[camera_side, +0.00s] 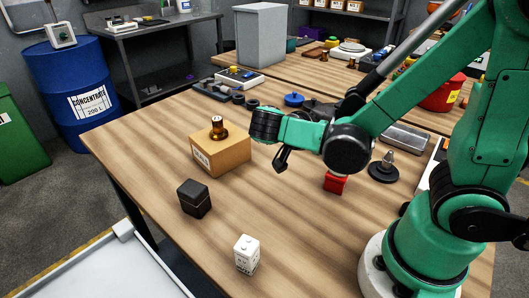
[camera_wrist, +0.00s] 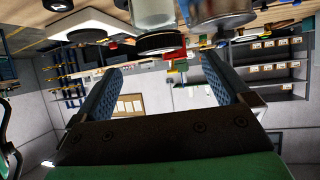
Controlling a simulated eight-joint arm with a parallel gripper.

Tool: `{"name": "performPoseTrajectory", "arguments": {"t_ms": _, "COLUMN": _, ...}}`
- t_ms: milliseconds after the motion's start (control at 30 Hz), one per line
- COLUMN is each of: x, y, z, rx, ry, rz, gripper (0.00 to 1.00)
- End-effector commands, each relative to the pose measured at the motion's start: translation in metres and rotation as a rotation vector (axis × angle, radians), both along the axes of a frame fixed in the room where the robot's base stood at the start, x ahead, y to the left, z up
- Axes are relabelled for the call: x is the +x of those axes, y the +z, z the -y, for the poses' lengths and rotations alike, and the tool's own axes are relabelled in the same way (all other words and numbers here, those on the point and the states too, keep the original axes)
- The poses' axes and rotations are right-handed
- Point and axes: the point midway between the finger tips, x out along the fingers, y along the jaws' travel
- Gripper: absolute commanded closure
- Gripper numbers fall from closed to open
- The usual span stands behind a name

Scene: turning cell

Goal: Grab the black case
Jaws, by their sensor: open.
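The black case (camera_side: 194,198) is a small dark box with a lid seam. It stands on the wooden table (camera_side: 140,135) near its front left edge in the side view. My gripper (camera_side: 281,160) is above the table, to the right of the case and higher, clear of it. In the wrist view my gripper (camera_wrist: 157,85) has its two fingers wide apart with nothing held between them. I cannot make out the black case in the wrist view.
A red block (camera_side: 335,182) sits beneath my arm. Bare table lies between the case and the white block.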

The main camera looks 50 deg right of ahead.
Motion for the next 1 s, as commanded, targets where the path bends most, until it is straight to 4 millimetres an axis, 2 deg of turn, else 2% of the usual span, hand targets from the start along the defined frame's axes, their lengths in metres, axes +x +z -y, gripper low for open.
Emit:
{"name": "performPoseTrajectory", "arguments": {"t_ms": 700, "x": 0.000, "y": 0.002, "z": 0.000, "rx": 0.000, "ry": 0.000, "rz": 0.000, "gripper": 0.00}}
{"name": "performPoseTrajectory", "arguments": {"t_ms": 833, "x": 0.000, "y": 0.013, "z": 0.000, "rx": 0.000, "ry": 0.000, "rz": 0.000, "gripper": 0.00}}
{"name": "performPoseTrajectory", "arguments": {"t_ms": 1000, "x": 0.000, "y": 0.039, "z": 0.000, "rx": 0.000, "ry": 0.000, "rz": 0.000, "gripper": 0.00}}
